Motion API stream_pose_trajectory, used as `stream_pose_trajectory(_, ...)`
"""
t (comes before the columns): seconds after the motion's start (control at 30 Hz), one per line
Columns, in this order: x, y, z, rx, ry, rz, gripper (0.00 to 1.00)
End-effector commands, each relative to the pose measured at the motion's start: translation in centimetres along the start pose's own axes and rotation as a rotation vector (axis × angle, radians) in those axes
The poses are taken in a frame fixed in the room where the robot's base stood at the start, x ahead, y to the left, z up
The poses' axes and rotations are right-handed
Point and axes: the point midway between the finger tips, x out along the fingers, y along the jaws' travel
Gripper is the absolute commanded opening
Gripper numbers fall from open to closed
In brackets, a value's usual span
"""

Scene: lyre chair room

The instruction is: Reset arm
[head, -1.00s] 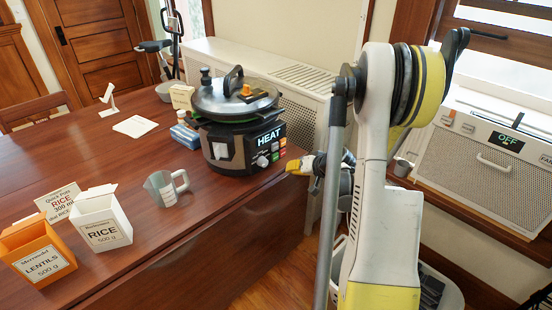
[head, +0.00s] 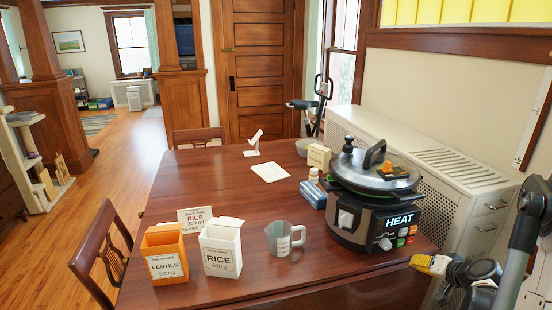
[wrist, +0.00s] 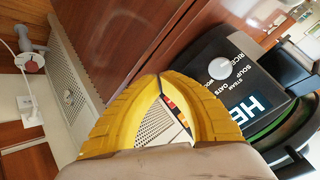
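My gripper (head: 428,263) has yellow fingers and shows at the lower right of the head view, beside the front right of the table near the pressure cooker (head: 372,200). In the wrist view my gripper (wrist: 158,76) has its fingertips meeting, with nothing between them. The cooker also shows at the right of the wrist view (wrist: 245,75), apart from the fingers. Its display reads HEAT and its lid is on.
The table (head: 215,190) holds an orange lentils box (head: 166,257), a white rice box (head: 221,250), a measuring cup (head: 281,239), a recipe card (head: 194,217) and a blue box (head: 313,194). A radiator cover (head: 440,150) stands behind the cooker. A chair (head: 102,245) stands left. Open floor lies further left.

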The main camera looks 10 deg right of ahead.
Motion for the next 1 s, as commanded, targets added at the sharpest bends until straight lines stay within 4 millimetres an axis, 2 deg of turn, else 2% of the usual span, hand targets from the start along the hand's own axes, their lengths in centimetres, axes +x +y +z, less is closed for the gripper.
stream_pose_trajectory(0.07,-0.4,-1.9,0.0,-0.018,-0.019,0.0,0.0)
stream_pose_trajectory(0.13,-1.1,-4.7,0.1,-0.044,-0.049,0.003,0.0)
stream_pose_trajectory(0.27,-3.5,-11.7,1.3,-0.119,-0.121,0.014,0.0)
stream_pose_trajectory(0.3,-4.5,-13.8,2.0,-0.146,-0.143,0.019,0.0)
stream_pose_trajectory(0.4,-7.2,-18.6,3.9,-0.214,-0.191,0.033,0.0)
stream_pose_trajectory(0.5,-10.3,-22.5,6.4,-0.287,-0.229,0.046,0.0)
stream_pose_trajectory(0.6,-13.6,-25.5,9.2,-0.361,-0.258,0.059,0.0)
stream_pose_trajectory(0.7,-16.9,-27.5,12.1,-0.438,-0.28,0.07,0.0)
stream_pose_trajectory(0.8,-19.8,-28.6,14.9,-0.511,-0.291,0.079,0.0)
stream_pose_trajectory(0.9,-22.0,-28.9,17.0,-0.571,-0.295,0.086,0.0)
stream_pose_trajectory(1.0,-23.4,-28.9,18.4,-0.612,-0.294,0.089,0.0)
